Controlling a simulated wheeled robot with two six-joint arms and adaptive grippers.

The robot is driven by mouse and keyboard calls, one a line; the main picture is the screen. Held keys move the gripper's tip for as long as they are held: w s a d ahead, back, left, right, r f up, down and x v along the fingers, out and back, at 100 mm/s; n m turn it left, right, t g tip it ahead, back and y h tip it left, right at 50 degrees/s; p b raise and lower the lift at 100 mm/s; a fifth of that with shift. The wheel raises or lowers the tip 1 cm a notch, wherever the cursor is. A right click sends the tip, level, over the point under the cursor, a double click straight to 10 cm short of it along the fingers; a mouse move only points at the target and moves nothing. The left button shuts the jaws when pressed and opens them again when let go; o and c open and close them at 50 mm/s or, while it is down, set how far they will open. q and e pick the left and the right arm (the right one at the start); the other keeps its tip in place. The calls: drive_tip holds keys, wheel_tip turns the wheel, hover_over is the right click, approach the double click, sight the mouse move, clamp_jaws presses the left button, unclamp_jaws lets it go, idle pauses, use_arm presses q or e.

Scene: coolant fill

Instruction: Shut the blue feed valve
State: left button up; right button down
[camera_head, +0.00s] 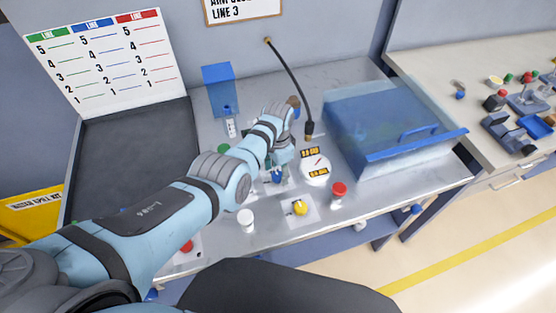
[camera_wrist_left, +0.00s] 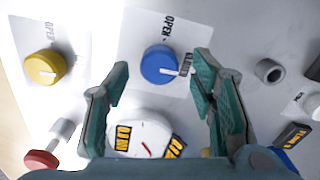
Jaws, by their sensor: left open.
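The blue feed valve (camera_head: 277,179) is a round blue knob on a white plate on the metal bench, partly hidden below my left gripper in the head view. In the left wrist view the blue knob (camera_wrist_left: 157,64) shows clearly, with a white mark pointing right towards a small label beside the right finger. The word OPEN is printed above it. My left gripper (camera_wrist_left: 161,75) is open, its two fingers apart on either side of the knob in that view. I cannot tell how high the fingertips are above it. My right gripper is not in view.
A yellow knob (camera_head: 300,208), a red knob (camera_head: 339,189) and a white gauge (camera_head: 314,172) with yellow displays are close by. A black hose (camera_head: 291,75) rises behind; a blue-lidded box (camera_head: 390,125) stands right.

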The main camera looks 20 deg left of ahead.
sight(278, 174)
use_arm(q)
wheel_tip(278, 174, up, 11)
idle(0.6)
